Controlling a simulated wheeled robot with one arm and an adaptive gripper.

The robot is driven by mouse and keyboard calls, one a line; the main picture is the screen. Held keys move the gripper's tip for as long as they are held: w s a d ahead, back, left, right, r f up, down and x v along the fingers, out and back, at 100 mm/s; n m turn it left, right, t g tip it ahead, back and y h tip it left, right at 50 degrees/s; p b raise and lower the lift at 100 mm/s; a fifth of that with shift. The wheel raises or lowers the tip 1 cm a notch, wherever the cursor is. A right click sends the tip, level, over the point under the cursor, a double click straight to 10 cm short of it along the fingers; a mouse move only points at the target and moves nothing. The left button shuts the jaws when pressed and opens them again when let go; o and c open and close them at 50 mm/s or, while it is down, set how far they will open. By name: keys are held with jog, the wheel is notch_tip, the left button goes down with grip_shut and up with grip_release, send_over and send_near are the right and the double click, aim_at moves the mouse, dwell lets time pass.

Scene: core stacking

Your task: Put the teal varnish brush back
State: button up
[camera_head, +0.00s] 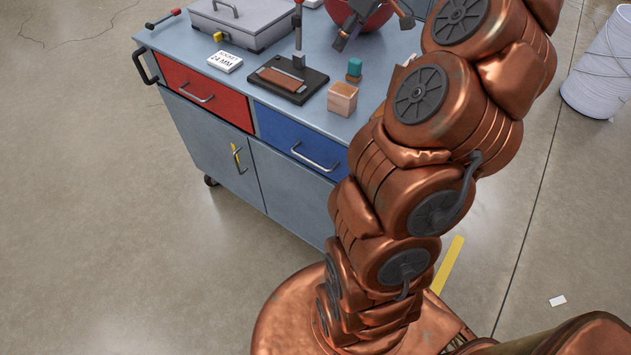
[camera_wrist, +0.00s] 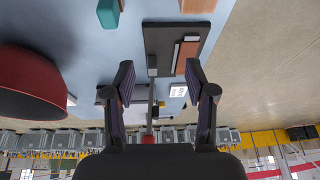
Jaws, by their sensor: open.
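A small teal block (camera_head: 355,67) with a brown lower part stands on the bench top, behind a pale wooden block (camera_head: 342,98); I cannot tell whether it is the varnish brush. The teal piece also shows at the top edge in the wrist view (camera_wrist: 108,13), partly cut off. No other teal thing shows. My gripper (camera_head: 375,22) is at the far side of the bench, in front of the red bowl (camera_head: 372,14). In the wrist view, my gripper (camera_wrist: 162,92) has its fingers wide apart with nothing held between them.
A black stand (camera_head: 312,89) with an upright rod and a brown strip is on the bench. A white "24 MM" block (camera_head: 225,62), a grey metal box (camera_head: 240,20) and a red-tipped tool (camera_head: 162,19) lie left.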

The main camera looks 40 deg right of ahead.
jog(key=s+a+g, duration=0.1)
jog(key=s+a, duration=0.2)
jog(key=a, duration=0.9)
jog(key=s+a+g, duration=0.2)
jog(key=s+a, duration=0.2)
jog(key=a, duration=0.7)
jog(key=s+a+f+m+g, duration=0.1)
jog(key=s+a+f, duration=0.1)
jog(key=s, duration=0.5)
jog(key=s+a+f+m+g+h, duration=0.1)
jog(key=s+a+f, duration=0.2)
jog(key=s, duration=0.3)
jog(key=s+a+f+m, duration=0.1)
jog(key=s+a+f, duration=0.2)
jog(key=s, duration=0.4)
jog(key=shift+s+a+f+m+g+h, duration=0.15)
jog(key=shift+s+f+m+g+h, duration=0.15)
jog(key=shift+s+m+g+h, duration=0.1)
